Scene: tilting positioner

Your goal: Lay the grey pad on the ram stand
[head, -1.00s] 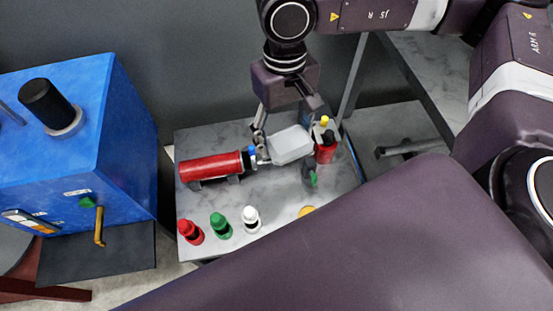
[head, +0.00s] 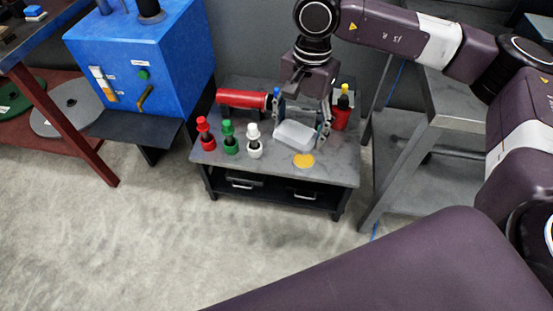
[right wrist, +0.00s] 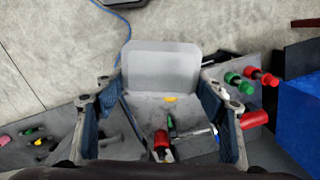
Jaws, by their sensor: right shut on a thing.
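The grey pad (head: 295,134) is a pale, flat block with rounded corners. My right gripper (head: 299,127) points down and is shut on it, with one finger at each side. The right wrist view also shows the pad (right wrist: 160,70) between the fingertips (right wrist: 157,86). The pad is over the small grey-topped table (head: 232,170), behind the yellow disc; any gap below it is hard to judge. A red cylinder (head: 242,98) lies at the table's back left. I cannot tell which part is called the ram stand. My left gripper is not in view.
Red (head: 206,133), green (head: 229,137) and white (head: 254,141) bottles stand along the table's front left. A yellow disc (head: 303,160) lies near the front edge. A red container (head: 341,117) stands at the back right. A blue machine (head: 150,60) is to the left.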

